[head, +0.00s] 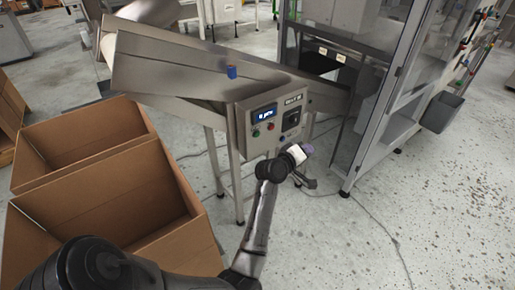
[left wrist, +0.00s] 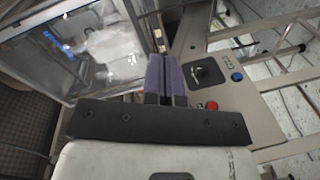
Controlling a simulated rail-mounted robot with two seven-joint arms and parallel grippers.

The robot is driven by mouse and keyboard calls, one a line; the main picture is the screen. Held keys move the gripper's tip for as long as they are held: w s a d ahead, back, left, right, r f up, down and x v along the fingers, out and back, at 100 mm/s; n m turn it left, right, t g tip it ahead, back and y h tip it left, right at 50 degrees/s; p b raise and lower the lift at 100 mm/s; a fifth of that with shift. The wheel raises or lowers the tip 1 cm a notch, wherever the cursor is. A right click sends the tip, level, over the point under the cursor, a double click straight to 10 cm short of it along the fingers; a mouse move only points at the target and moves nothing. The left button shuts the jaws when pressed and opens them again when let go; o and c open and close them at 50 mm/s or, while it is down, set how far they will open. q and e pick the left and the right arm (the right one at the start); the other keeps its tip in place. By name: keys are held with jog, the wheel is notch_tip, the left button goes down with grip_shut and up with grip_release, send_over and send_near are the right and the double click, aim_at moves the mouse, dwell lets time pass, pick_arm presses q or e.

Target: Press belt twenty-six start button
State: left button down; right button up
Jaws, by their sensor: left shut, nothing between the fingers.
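The grey control panel (head: 246,148) is on the front of a steel belt weigher. It carries a lit blue display (head: 264,113), a green button (head: 256,132), a red button (head: 271,126), a black knob (head: 291,119) and a small label (head: 293,100) too small to read surely. My left gripper (head: 306,149), with purple fingers, is shut and empty by the panel's lower right, apparently apart from the buttons. In the left wrist view its fingers (left wrist: 165,76) stand beside the black knob (left wrist: 206,73) and red button (left wrist: 211,106); the green button is not visible there. My right gripper is out of view.
Open cardboard boxes (head: 95,205) stand at the left, near my left arm. A glass-walled cabinet (head: 385,100) stands right of the panel, with a grey bin (head: 443,112) on its side. The speckled floor (head: 430,220) at right is clear except for cables.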

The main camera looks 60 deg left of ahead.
aim_at(257, 134)
pick_arm(q)
jog(key=s+a+f+n+g+y+b, duration=0.1)
jog(key=a+f+n+y, duration=0.3)
jog(key=n, duration=0.7)
jog(key=s+a+f+n+g+y+b, duration=0.1)
jog(key=s+a+f+n+g+y, duration=0.1)
jog(key=a+f+n+y, duration=0.3)
jog(key=a+n+g+y, duration=0.1)
jog(key=a+n+y, duration=0.2)
jog(key=n, duration=0.4)
jog(key=shift+f, duration=0.25)
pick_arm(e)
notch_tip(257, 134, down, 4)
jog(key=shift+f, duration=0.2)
pick_arm(q)
jog(key=shift+s+a+b, duration=0.1)
jog(key=shift+b, duration=0.2)
jog(key=s+a+b, duration=0.1)
jog(key=a+b, duration=0.1)
jog(key=a, duration=0.6)
jog(key=shift+a, duration=0.3)
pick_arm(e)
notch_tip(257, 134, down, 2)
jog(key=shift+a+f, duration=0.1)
